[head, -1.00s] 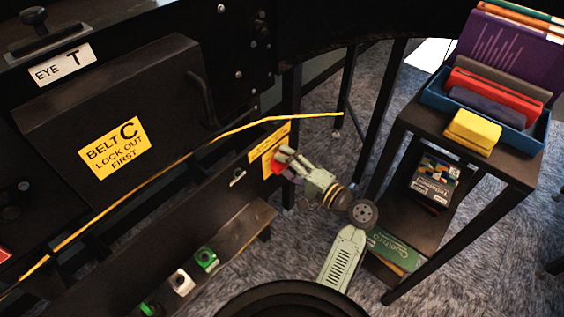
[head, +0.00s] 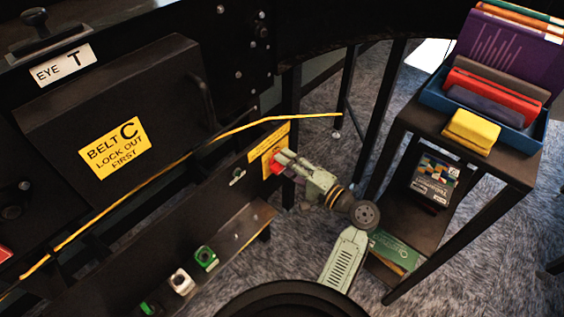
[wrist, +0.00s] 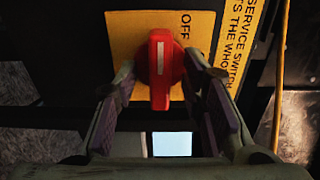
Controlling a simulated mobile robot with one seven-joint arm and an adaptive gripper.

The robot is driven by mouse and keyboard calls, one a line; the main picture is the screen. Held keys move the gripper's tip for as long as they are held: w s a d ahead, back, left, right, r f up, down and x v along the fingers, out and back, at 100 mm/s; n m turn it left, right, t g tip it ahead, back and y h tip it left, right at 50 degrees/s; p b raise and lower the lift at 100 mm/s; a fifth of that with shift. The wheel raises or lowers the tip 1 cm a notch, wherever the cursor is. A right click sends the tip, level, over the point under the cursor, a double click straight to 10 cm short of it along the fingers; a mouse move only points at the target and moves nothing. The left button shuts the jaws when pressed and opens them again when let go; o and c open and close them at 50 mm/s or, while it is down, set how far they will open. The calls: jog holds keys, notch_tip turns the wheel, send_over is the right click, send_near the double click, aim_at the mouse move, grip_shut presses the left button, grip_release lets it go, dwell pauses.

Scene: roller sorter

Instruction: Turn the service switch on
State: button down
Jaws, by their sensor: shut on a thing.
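The service switch is a red rotary knob (wrist: 160,62) on a yellow plate (wrist: 120,30) in the wrist view. Its white mark stands upright in that picture. "OFF" is printed on the plate to the right of the knob, and a "SERVICE SWITCH" label (wrist: 240,40) is beside it. In the head view the red knob (head: 276,164) shows at the right end of the dark panel. My gripper (wrist: 161,75) has one finger on each side of the knob and is shut on it. It also shows in the head view (head: 283,164). The fingers hide part of the plate.
A yellow cord (head: 210,142) runs across the panel above the switch. A small toggle (head: 237,176) is just left of it. Green and white buttons (head: 205,258) sit on the lower ledge. A shelf (head: 470,180) with a blue tray stands to the right.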

jog(key=shift+w+a+r+m+p, duration=0.1)
jog(key=shift+a+r+m+p, duration=0.1)
jog(key=shift+m+p, duration=0.85)
jog(key=shift+w+a+r+m+p, duration=0.15)
jog(key=shift+m+p, duration=0.4)
jog(key=shift+p, duration=0.95)
jog(key=shift+a+r+m+p, duration=0.2)
jog(key=shift+m+p, duration=0.6)
jog(key=shift+p, duration=0.45)
jog(key=shift+f+m, duration=0.2)
jog(key=shift+m, duration=0.6)
jog(key=m, duration=0.5)
jog(key=shift+m, duration=0.4)
jog(key=m, duration=0.6)
jog(key=shift+r+m, duration=0.1)
jog(key=shift+m, duration=0.3)
jog(key=c, duration=1.5)
grip_release()
jog(key=shift+w+a+f, duration=0.1)
jog(key=shift+a+f, duration=0.1)
jog(key=shift+d, duration=0.2)
